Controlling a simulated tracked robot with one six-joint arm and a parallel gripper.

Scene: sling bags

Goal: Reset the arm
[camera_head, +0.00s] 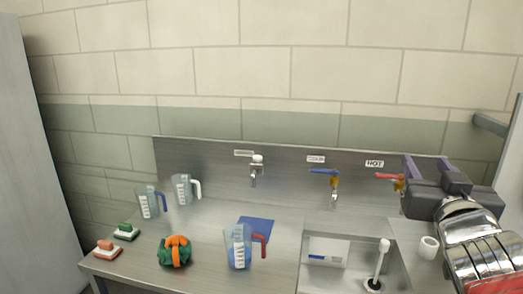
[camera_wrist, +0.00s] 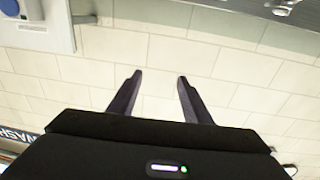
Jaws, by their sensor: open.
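My gripper (camera_head: 425,168) is raised at the right of the head view, in front of the steel backsplash near the red-handled tap. Its two fingers stand apart with nothing between them. In the wrist view my gripper (camera_wrist: 155,80) is also open and empty, with a tiled surface beyond the fingertips. No object touches the fingers in either view.
A steel counter (camera_head: 205,225) holds jugs, including one with a red handle (camera_head: 239,247), a green-and-orange bag (camera_head: 175,251) and two brushes. Taps line the backsplash.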

